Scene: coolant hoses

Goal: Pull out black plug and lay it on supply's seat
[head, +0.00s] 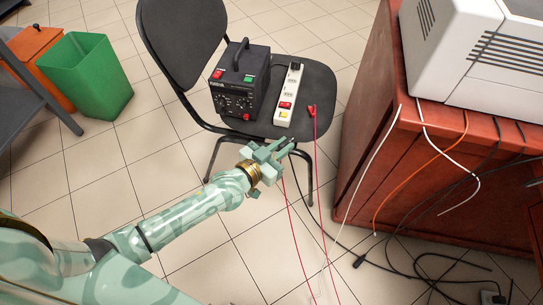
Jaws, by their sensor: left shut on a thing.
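My left gripper (279,151) is in front of the chair, below the level of the strip in the picture. It is shut on what looks like a black plug, mostly hidden by the fingers. A black cable (312,210) runs from the fingertips down to the floor. The black power supply (239,83) stands on the chair's dark seat (318,83). A white power strip (284,112) lies beside it, with a dark plug-like piece (296,66) at its far end. My right gripper is out of view.
A red plug (311,110) lies on the seat's right side, with red leads hanging down. A red cabinet (440,170) with a white machine (480,50) stands right, cables hanging off it. Black cables (415,275) lie on the floor. A green bin (88,78) stands left.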

